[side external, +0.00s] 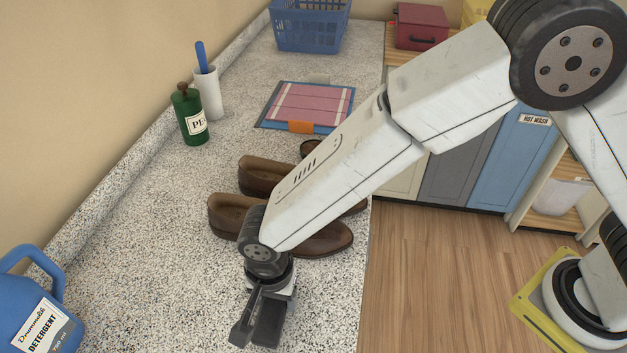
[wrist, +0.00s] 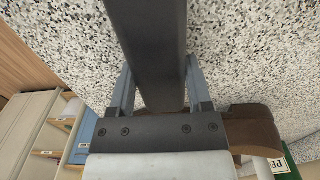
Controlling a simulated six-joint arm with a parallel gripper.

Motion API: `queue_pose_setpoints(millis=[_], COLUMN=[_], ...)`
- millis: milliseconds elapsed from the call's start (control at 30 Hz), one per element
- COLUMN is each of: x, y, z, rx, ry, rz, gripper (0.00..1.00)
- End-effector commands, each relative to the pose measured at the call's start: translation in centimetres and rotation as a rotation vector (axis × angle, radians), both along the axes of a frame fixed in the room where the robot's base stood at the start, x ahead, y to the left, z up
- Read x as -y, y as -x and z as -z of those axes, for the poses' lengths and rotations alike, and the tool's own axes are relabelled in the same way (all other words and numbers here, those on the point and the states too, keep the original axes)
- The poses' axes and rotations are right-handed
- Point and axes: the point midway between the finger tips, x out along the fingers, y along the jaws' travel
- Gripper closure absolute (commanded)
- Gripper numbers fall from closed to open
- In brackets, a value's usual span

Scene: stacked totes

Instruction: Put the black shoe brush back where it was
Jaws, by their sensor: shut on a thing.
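The black shoe brush (wrist: 150,50) shows in the wrist view as a long dark bar between the two fingers of my gripper (wrist: 158,72). My gripper is shut on it, and the bar runs out of the top of the picture. In the side view my gripper (side external: 258,312) points down over the speckled counter, in front of the brown shoes. A dark block (side external: 270,322) there looks like part of the brush, but brush and fingers are hard to tell apart. I cannot tell whether the brush touches the counter.
A pair of brown shoes (side external: 228,213) lies just behind my gripper, partly hidden by my arm. A blue detergent jug (side external: 28,300) stands at the front left. A green bottle (side external: 190,122), a blue-and-pink folding board (side external: 308,103) and a blue basket (side external: 310,28) are farther back.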

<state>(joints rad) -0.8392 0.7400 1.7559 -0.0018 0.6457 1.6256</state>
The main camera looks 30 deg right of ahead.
Motion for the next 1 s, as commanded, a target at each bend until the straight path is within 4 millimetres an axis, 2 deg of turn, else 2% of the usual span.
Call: queue_pose_setpoints(millis=[367,400,467,500,1000], x=[-0.01,-0.01,-0.01,-0.01,-0.05], y=[0.0,0.01,0.01,0.01,-0.04], z=[0.28,0.34,0.31,0.31,-0.38], rx=[0.0,0.0,0.0,0.0,0.001], ry=[0.0,0.0,0.0,0.0,-0.001], rz=[0.0,0.0,0.0,0.0,0.0], gripper=[0.83,0.33,0.14,0.01,0.01])
